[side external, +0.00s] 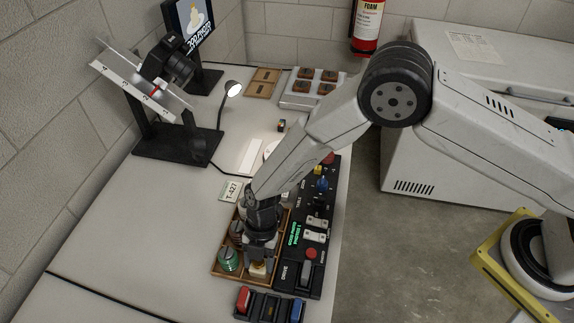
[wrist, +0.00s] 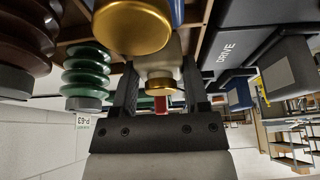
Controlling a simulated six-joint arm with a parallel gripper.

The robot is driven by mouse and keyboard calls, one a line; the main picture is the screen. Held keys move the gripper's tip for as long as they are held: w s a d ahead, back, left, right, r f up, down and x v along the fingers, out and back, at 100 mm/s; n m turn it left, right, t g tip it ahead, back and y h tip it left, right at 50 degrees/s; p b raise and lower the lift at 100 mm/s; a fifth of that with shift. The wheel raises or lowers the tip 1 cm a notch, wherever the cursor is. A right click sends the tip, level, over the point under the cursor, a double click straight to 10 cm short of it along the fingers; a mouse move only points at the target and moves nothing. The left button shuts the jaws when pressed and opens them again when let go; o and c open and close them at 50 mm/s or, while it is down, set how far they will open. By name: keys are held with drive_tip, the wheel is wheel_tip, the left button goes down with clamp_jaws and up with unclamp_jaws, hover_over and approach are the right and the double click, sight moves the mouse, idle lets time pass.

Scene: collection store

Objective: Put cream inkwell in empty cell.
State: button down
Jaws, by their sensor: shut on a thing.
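My gripper (side external: 259,262) points down over the front right part of the wooden divided tray (side external: 215,268) in the side view. It is shut on the cream inkwell (side external: 258,270), whose pale body shows low between the fingers. In the wrist view the fingers (wrist: 160,88) stand either side of the inkwell's gold part (wrist: 160,82). I cannot tell whether its base touches the cell floor. A green ribbed piece (side external: 229,260) stands in the cell to the left, and a brown ribbed piece (side external: 236,230) behind it.
A black control panel (side external: 312,268) with buttons runs close along the tray's right side. A dark rack with red and blue pieces (side external: 268,307) lies just in front. Another gold-topped piece (wrist: 132,27) is close to the fingers in the wrist view. The table's left part is clear.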

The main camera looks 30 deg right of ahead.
drive_tip(key=shift+f, duration=0.15)
drive_tip(key=shift+c, duration=1.8)
unclamp_jaws()
drive_tip(key=v, duration=1.2)
drive_tip(key=shift+r, duration=0.2)
